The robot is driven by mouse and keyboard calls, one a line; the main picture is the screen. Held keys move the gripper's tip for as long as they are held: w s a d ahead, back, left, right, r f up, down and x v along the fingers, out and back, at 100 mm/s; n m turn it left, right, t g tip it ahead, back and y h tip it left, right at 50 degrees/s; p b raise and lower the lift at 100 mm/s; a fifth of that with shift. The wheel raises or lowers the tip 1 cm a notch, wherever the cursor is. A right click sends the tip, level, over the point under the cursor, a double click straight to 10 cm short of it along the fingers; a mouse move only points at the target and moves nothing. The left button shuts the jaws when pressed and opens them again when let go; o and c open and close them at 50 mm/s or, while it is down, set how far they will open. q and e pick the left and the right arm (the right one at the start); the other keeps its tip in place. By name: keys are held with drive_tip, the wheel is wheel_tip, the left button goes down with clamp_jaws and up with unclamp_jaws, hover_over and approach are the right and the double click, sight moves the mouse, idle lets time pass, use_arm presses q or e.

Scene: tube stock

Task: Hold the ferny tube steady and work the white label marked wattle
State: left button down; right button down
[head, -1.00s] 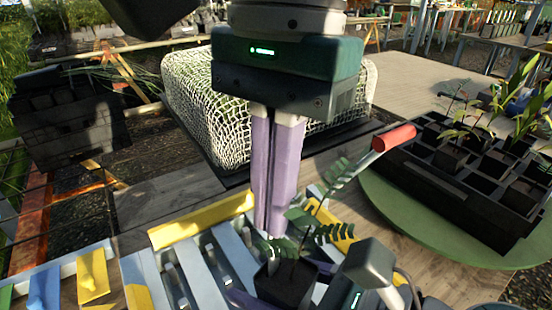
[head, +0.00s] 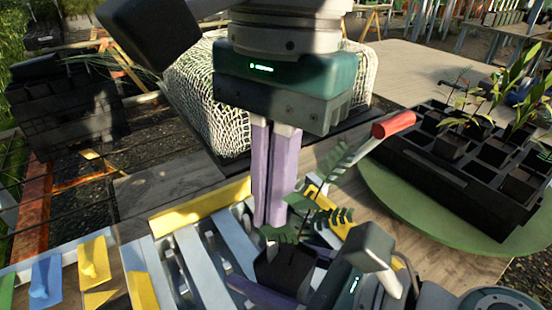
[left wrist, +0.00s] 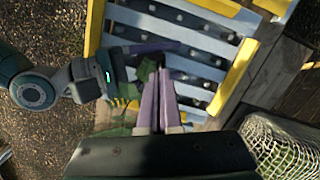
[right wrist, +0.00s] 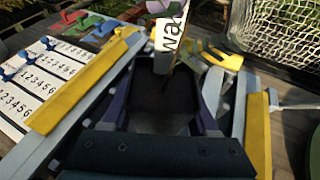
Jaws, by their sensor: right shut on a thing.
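The ferny tube is a black pot (head: 285,270) with a leafy fern seedling (head: 318,218). My right gripper (right wrist: 160,104) is shut on the pot, one purple finger at each side. In the right wrist view a white label (right wrist: 168,38) with the letters "wa" stands at the pot's far side; its upper part runs out of frame. My left gripper (head: 270,222) points down just above and behind the pot, beside the fern leaves. Its purple fingers are close together with a narrow gap, also seen in the left wrist view (left wrist: 162,78).
A slatted rack with yellow edges (head: 195,207) lies under the pot. A black tray of pots (head: 428,180) stands on a green round surface (head: 400,205) at right. A white netted bale (head: 195,95) is behind my left gripper. Numbered cards (right wrist: 40,72) lie at left.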

use_arm(q)
drive_tip(key=c, duration=1.6)
unclamp_jaws()
drive_tip(key=c, duration=1)
unclamp_jaws()
drive_tip(key=r, duration=0.8)
drive_tip(key=w+r, duration=0.1)
drive_tip(key=r, duration=0.3)
drive_tip(key=shift+w+d, duration=0.1)
drive_tip(key=shift+d, duration=0.3)
drive_tip(key=shift+f, duration=0.1)
use_arm(e)
drive_tip(key=shift+c, duration=0.4)
unclamp_jaws()
